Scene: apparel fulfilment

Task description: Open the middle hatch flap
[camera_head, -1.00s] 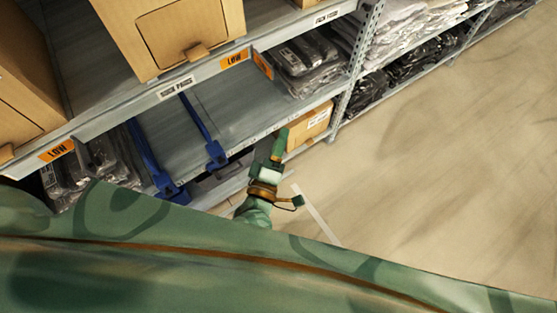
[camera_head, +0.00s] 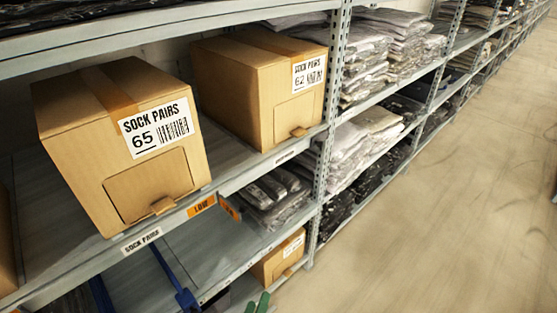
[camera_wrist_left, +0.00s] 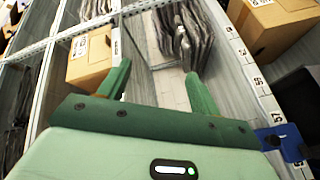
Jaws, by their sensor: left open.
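A cardboard box labelled Sock Pairs 65 (camera_head: 75,120) stands on the middle shelf, between a box cut off at the left edge and a box labelled 62. Its hatch flap (camera_head: 150,188) is on the lower front, with a small tab (camera_head: 163,205) at its bottom edge; the flap looks closed. My left gripper (camera_head: 257,304) shows only as green fingertips at the bottom edge, below and right of that box and well apart from it. In the left wrist view the gripper (camera_wrist_left: 160,88) is open with nothing between its fingers. My right gripper is not in view.
The 62 box (camera_head: 230,85) also has a closed flap. The shelf edge (camera_head: 240,178) runs beneath the boxes. A smaller box (camera_head: 275,262) and bagged garments (camera_head: 272,195) lie on the shelf below, with blue dividers (camera_head: 185,297). The aisle floor (camera_head: 430,200) is clear.

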